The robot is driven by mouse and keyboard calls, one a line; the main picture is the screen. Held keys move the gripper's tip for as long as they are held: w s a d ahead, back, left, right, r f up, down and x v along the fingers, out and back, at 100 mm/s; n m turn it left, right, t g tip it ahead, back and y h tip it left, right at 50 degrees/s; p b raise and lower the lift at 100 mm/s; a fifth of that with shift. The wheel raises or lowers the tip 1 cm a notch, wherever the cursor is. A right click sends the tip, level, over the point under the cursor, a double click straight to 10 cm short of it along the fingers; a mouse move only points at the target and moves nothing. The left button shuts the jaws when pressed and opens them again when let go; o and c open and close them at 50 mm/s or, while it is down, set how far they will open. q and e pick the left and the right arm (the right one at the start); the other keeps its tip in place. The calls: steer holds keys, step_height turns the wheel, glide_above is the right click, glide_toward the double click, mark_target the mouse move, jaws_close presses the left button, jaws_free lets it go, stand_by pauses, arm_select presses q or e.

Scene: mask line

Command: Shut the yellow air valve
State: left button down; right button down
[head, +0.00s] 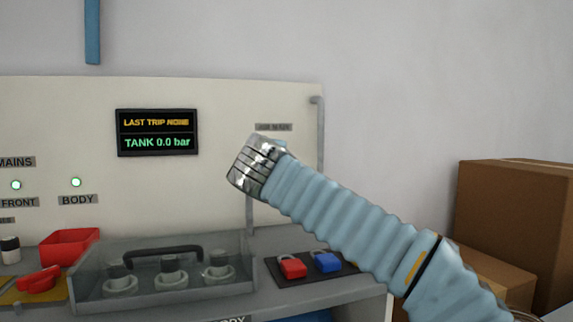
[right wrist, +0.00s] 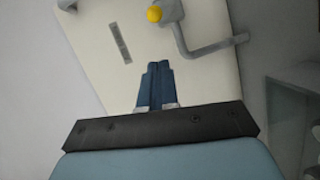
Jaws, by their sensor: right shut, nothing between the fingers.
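The yellow air valve shows in the right wrist view as a small round yellow knob (right wrist: 154,14) at the top edge, beside a grey fitting and bent pipe (right wrist: 215,47). My right gripper (right wrist: 158,66) is shut and empty, its dark blue fingers together, pointing toward the pale panel (right wrist: 92,22). The knob lies beyond the fingertips, with a visible gap in the picture; I cannot tell the depth. In the head view my right wrist and blue sleeved arm cover the valve and the gripper's fingers. My left gripper is in neither view.
The panel display (head: 157,132) reads "TANK 0.0 bar". Below are a clear cover with a black handle (head: 163,256), a red bin (head: 70,246), and red (head: 291,267) and blue (head: 327,263) padlocks on a dark mat. Cardboard boxes (head: 520,215) stand at right.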

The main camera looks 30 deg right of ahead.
steer(key=w+d+f+p, duration=0.1)
steer(key=w+d+p, duration=0.1)
steer(key=w+d, duration=0.2)
steer(key=shift+w+d+f, duration=0.15)
steer(key=shift+d, duration=0.9)
steer(key=d+n+y, duration=0.1)
steer(key=s+d+n+t+y, duration=0.1)
steer(key=shift+y+p, duration=0.3)
steer(key=shift+y, duration=0.1)
